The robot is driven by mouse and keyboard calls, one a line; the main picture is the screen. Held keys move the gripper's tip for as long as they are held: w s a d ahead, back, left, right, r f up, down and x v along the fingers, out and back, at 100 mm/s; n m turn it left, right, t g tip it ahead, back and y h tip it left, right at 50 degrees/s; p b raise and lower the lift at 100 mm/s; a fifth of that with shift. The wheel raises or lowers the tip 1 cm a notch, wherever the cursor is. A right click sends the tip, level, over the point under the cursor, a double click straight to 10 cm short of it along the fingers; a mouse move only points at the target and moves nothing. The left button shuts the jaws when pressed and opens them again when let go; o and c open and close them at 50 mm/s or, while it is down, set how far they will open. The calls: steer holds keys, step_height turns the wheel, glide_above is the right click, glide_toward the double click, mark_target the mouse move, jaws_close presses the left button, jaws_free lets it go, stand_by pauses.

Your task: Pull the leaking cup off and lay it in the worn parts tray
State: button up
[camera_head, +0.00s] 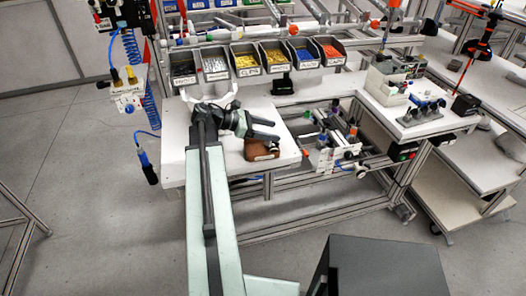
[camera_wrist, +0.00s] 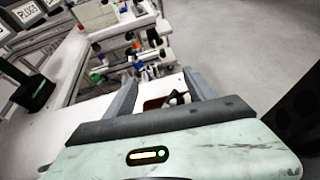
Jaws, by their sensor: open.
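My gripper (camera_head: 277,130) is open, low over the front right part of the white bench, beside and above a brown container (camera_head: 262,150). The container has a small label that I cannot read, so I cannot tell whether it is the worn parts tray. In the wrist view, my two grey fingers (camera_wrist: 160,80) are spread apart. A brown, white and dark shape (camera_wrist: 168,101) shows between them, partly hidden by the gripper body. I cannot tell whether the fingers touch it. I cannot make out a leaking cup in either view.
Labelled bins (camera_head: 245,61) of small parts line the bench's back. A black block (camera_head: 282,86) stands below them; a black block (camera_wrist: 35,95) also shows in the wrist view. A side table (camera_head: 440,122) at the right holds a grey fixture (camera_head: 421,113). Bench top left of my arm is clear.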

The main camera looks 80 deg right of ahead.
steer(key=p+v, duration=0.2)
steer(key=v, duration=0.5)
steer(key=shift+w, duration=0.15)
